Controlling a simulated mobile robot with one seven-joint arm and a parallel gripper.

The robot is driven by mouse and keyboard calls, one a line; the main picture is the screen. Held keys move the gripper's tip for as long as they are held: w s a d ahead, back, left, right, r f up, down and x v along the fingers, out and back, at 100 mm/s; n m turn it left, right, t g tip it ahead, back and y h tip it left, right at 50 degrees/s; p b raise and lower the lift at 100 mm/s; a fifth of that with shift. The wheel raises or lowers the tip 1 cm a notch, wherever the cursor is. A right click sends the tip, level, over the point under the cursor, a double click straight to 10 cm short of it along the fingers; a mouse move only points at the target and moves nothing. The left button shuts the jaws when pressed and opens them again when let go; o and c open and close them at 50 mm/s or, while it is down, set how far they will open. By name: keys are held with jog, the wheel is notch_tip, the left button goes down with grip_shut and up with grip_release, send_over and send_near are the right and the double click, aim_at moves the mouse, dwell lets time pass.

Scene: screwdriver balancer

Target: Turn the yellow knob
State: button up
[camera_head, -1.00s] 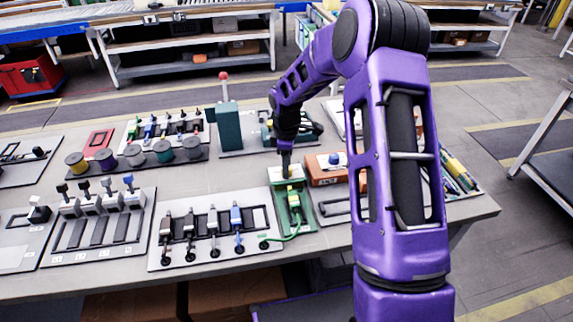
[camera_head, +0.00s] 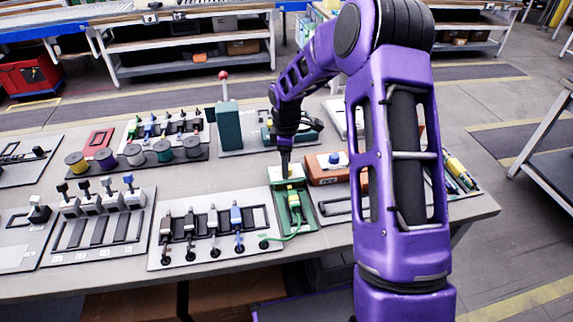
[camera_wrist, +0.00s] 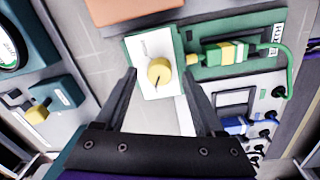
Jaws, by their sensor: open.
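The yellow knob (camera_wrist: 159,72) is round, with a dark pointer mark, and sits on a white plate (camera_wrist: 150,48) on a green base. In the wrist view it lies between and just beyond the tips of my gripper (camera_wrist: 162,82), which is open with one finger on each side. I cannot tell whether either finger touches it. In the head view my gripper (camera_head: 286,168) points down over the white plate on the green box (camera_head: 299,212), and the knob is hidden there.
A green cable with a yellow-green plug (camera_head: 293,200) is on the same green box. An orange box with a blue button (camera_head: 334,159) stands close on the right. A teal post with a red top (camera_head: 228,115) stands behind.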

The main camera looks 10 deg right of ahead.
notch_tip(320, 180, up, 16)
jog(key=p, duration=0.1)
jog(key=shift+s+r, duration=0.2)
jog(key=shift+s, duration=0.2)
jog(key=shift+a, duration=0.1)
dwell(0.9)
